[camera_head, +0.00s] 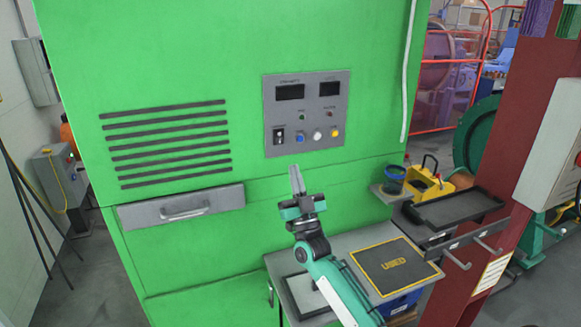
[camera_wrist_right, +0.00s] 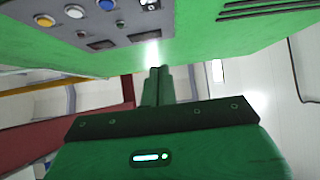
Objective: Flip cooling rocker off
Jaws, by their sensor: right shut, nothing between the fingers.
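The grey control panel (camera_head: 338,92) is on the front of the green cabinet. A small black rocker switch (camera_head: 278,135) with a pale plate sits at the panel's lower left. Its position, on or off, is too small to tell. In the right wrist view the rocker (camera_wrist_right: 150,4) shows at the top edge, partly cut off. My right gripper (camera_head: 296,178) is shut and empty, below the panel and a little right of the rocker, apart from it. Its closed fingers (camera_wrist_right: 158,72) also show in the wrist view. My left gripper is not in view.
Blue (camera_head: 299,137), white (camera_head: 317,135) and yellow (camera_head: 335,132) buttons stand right of the rocker. A drawer handle (camera_head: 185,213) sticks out below left. A table with a dark "USED" mat (camera_head: 395,266) is below right. A red post (camera_head: 495,150) stands further right.

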